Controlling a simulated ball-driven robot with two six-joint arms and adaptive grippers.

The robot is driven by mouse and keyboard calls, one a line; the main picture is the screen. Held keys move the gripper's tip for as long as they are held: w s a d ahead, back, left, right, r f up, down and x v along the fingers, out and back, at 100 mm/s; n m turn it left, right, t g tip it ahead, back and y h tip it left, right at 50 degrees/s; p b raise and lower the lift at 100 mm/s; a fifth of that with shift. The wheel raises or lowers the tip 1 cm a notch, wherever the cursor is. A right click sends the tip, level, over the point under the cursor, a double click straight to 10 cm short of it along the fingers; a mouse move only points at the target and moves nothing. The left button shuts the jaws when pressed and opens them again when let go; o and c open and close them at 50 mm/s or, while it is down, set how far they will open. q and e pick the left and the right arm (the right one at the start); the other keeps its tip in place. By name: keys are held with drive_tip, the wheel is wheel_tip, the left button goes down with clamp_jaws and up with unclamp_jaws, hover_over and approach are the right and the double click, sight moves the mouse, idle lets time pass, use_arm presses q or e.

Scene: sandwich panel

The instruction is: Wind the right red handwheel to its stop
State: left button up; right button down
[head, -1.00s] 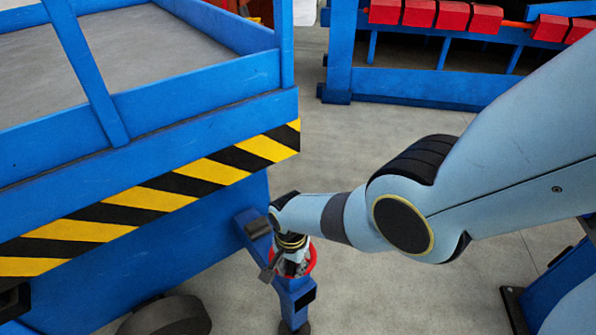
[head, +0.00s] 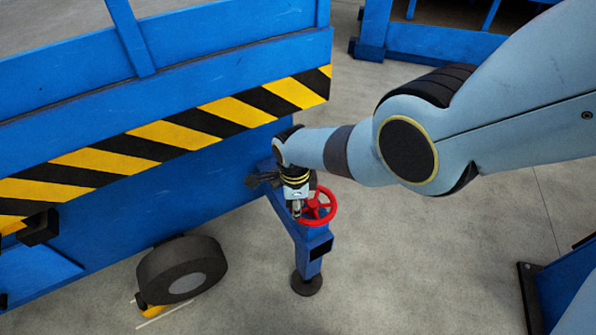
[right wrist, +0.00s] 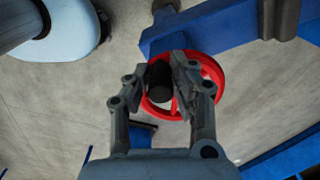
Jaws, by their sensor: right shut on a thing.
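The red handwheel (head: 332,210) sits on top of a blue outrigger leg (head: 309,247) at the corner of a blue trailer. My right gripper (head: 296,210) is at the wheel's left side in the head view. In the right wrist view its fingers (right wrist: 164,82) are closed around a dark cylindrical knob (right wrist: 160,88) over the wheel's rim. The red rim and a spoke (right wrist: 213,77) show behind and beside the fingers. Part of the wheel is hidden by the gripper. My left gripper is not in view.
The blue trailer side (head: 180,190) with its black-and-yellow striped edge (head: 165,133) stands close to the left of my right gripper. A dark-tyred wheel (head: 183,271) with an orange chock stands below it.

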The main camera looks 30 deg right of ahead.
drive_tip(key=shift+w+d+m, duration=0.1)
drive_tip(key=shift+w+m, duration=0.2)
drive_tip(key=shift+m, duration=0.1)
idle(0.3)
drive_tip(key=c, duration=1.1)
unclamp_jaws()
drive_tip(key=shift+c, duration=0.2)
drive_tip(key=shift+r, duration=0.1)
wheel_tip(320, 180, up, 12)
